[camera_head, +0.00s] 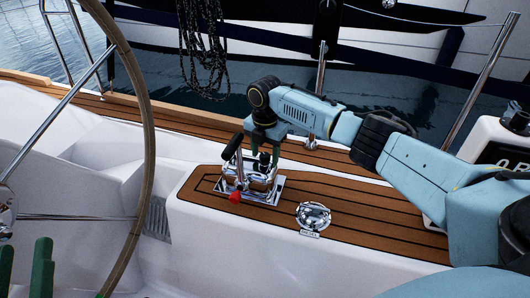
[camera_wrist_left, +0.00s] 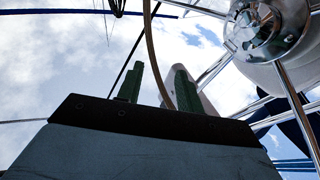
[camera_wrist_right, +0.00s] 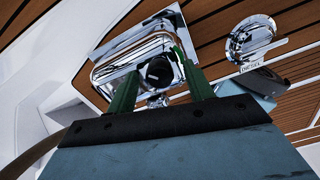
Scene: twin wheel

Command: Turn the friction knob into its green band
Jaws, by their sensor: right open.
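The chrome control unit (camera_head: 262,187) stands on the teak-topped console, with a black-handled lever and a red knob (camera_head: 235,197). In the right wrist view a dark round knob (camera_wrist_right: 158,72) sits in the chrome housing (camera_wrist_right: 112,72); I take it for the friction knob. My right gripper (camera_head: 264,150) points down over the unit, open, its green fingers either side of the dark knob in the right wrist view (camera_wrist_right: 160,70). Contact cannot be told. I cannot make out a green band clearly. My left gripper (camera_head: 24,262) is open and empty at the lower left.
The steering wheel (camera_head: 149,140) stands between my left gripper and the console. A chrome deck cap (camera_head: 313,215) lies right of the control unit. Rails (camera_head: 320,75) and a coiled rope (camera_head: 203,45) are behind. A white instrument pod (camera_head: 490,140) stands at the right.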

